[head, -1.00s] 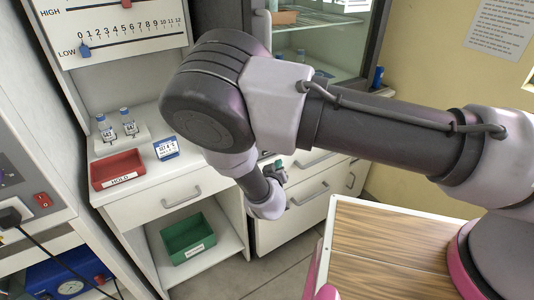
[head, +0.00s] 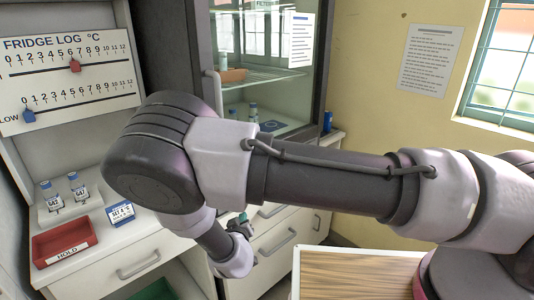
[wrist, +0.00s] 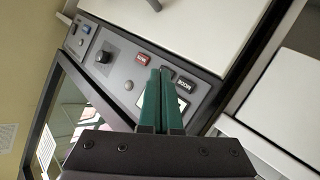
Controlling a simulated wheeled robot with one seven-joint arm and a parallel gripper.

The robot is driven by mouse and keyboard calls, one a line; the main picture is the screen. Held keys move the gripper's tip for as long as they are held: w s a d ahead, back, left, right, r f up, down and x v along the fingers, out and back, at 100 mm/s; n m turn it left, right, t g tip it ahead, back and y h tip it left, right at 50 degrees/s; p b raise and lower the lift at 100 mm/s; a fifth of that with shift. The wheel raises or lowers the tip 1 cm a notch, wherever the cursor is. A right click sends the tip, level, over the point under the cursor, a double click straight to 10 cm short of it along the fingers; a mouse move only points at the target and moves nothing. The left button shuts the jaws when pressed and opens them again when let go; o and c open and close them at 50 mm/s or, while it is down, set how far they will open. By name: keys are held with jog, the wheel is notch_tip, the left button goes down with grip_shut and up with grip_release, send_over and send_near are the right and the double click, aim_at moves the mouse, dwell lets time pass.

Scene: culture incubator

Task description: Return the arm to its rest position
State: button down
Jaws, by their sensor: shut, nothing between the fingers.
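My arm reaches across the head view from the right, with its elbow at the left and its forearm pointing down. My gripper (head: 238,222) is small and partly hidden behind the wrist in the head view, in front of the white drawers. In the wrist view my gripper (wrist: 162,98) shows two green fingers lying close together with nothing between them. They are in front of a grey control panel (wrist: 118,66) with a knob and several buttons. I cannot tell whether they touch it.
A glass-door fridge (head: 268,80) stands behind the arm. On the left counter are two vials (head: 77,186), a red HOLD tray (head: 62,240) and a small display (head: 120,213). A green bin (head: 155,290) is below. A wood-topped surface (head: 355,275) is at the lower right.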

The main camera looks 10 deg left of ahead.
jog(key=w+d+r+m+g, duration=0.25)
jog(key=w+r, duration=0.25)
jog(key=r, duration=0.3)
jog(key=w+d+r+m+g, duration=0.1)
jog(key=w+r+m+g, duration=0.3)
jog(key=r, duration=0.4)
jog(key=w+d+r+m+y, duration=0.1)
jog(key=d+r, duration=0.5)
jog(key=r, duration=0.3)
jog(key=w+d+r+m+y, duration=0.1)
jog(key=w+d+r+y, duration=0.1)
jog(key=d+r, duration=0.5)
jog(key=s+d+r, duration=0.3)
jog(key=d+r, duration=0.3)
jog(key=r, duration=0.1)
jog(key=s+d+r, duration=0.4)
jog(key=d+r, duration=0.1)
jog(key=r, duration=0.2)
jog(key=s+d+r+m+h, duration=0.2)
jog(key=s+d+r, duration=0.2)
jog(key=s+d, duration=0.9)
jog(key=shift+s+d+r+g, duration=0.25)
jog(key=shift+s+g, duration=0.1)
jog(key=shift+s, duration=0.85)
